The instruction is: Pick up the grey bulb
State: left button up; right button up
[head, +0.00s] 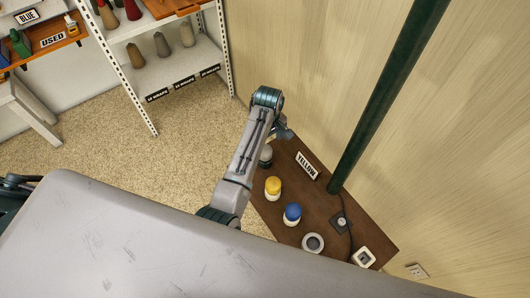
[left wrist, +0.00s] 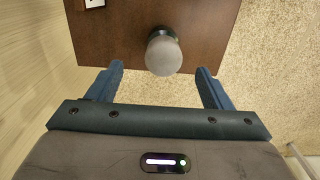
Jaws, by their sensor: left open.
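The grey bulb (head: 266,157) stands on the brown wooden board (head: 305,205), near its far left end and partly behind my left arm in the head view. In the left wrist view the grey bulb (left wrist: 163,55) shows a rounded grey top and a darker base. It lies ahead of and between the fingertips of my left gripper (left wrist: 160,69). The jaws are open, with clear space on both sides of the bulb and nothing held. In the head view my left gripper (head: 284,134) is at the board's far end, its fingers mostly hidden. My right gripper is not in view.
A yellow-topped bulb (head: 273,186), a blue-topped bulb (head: 292,212) and a round grey-white piece (head: 313,243) stand along the board. A YELLOW sign (head: 307,165) stands at the wall side. A dark green pole (head: 385,100) rises beside it. Shelves (head: 165,60) stand behind.

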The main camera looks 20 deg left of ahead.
aim_at(265, 156)
pick_arm(q)
notch_tip(265, 156, down, 3)
jog(key=shift+f, duration=0.1)
jog(key=f+p, duration=0.1)
jog(key=f, duration=0.1)
jog(key=a+f+p, duration=0.1)
jog(key=f, duration=0.1)
jog(key=shift+f, duration=0.6)
jog(key=c, duration=0.8)
jog(key=shift+c, duration=1.2)
